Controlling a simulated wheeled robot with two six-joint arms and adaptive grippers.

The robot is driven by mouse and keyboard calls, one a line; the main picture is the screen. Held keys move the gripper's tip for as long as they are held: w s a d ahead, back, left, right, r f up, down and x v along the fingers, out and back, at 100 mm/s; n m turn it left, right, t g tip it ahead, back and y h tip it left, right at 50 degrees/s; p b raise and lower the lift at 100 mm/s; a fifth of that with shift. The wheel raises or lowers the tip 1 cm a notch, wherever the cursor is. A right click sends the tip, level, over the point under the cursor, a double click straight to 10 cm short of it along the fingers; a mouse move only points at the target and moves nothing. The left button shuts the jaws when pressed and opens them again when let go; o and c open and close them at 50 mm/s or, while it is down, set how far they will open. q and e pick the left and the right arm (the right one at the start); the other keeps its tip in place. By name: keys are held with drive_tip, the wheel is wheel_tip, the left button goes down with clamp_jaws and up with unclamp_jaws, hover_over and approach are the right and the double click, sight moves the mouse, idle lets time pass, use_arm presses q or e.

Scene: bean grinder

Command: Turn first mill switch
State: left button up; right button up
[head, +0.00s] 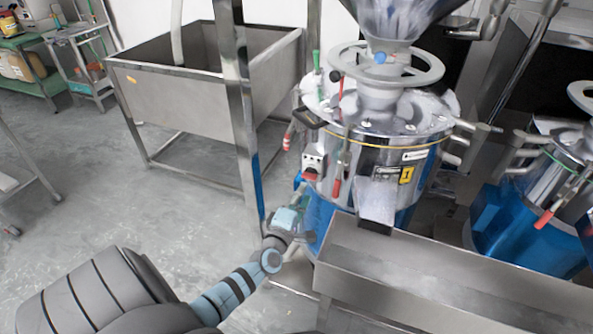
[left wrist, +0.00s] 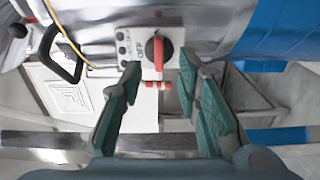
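The first mill (head: 385,130) is a steel machine on a blue base, with a hopper and handwheel on top. Its switch box (head: 314,163) is on the left side of the body. In the left wrist view the switch (left wrist: 158,50) is a black round knob with a red handle on a pale panel. My left gripper (head: 300,192) is just below the switch box in the head view. In the left wrist view its green-padded fingers (left wrist: 160,82) are spread apart, with the red handle beyond and between their tips. Nothing is held. My right gripper is out of view.
A steel trough (head: 440,280) runs across the lower right, close to my left arm. A steel post (head: 238,110) and an open steel bin (head: 180,85) stand to the left. A second mill (head: 545,200) is at the right.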

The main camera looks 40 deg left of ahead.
use_arm(q)
drive_tip(key=v, duration=0.6)
drive_tip(key=s+d+f+m+g+h, duration=0.25)
drive_tip(key=s+f+m, duration=0.25)
drive_tip(key=f, duration=0.4)
drive_tip(key=s+d+f+m+g+h, duration=0.1)
drive_tip(key=s+f+m+g, duration=0.25)
drive_tip(key=f+m, duration=0.4)
drive_tip(key=s+d+f+m+g+h, duration=0.15)
drive_tip(key=s+f+m, duration=0.3)
drive_tip(key=f, duration=0.55)
drive_tip(key=s+d+f+m+g, duration=0.2)
drive_tip(key=s+d+f+g, duration=0.1)
drive_tip(key=s, duration=1)
drive_tip(key=s+d+f+m+g, duration=0.3)
drive_tip(key=s+f+g, duration=0.2)
drive_tip(key=s, duration=0.8)
wheel_tip(320, 180, down, 3)
drive_tip(key=shift+f, duration=0.2)
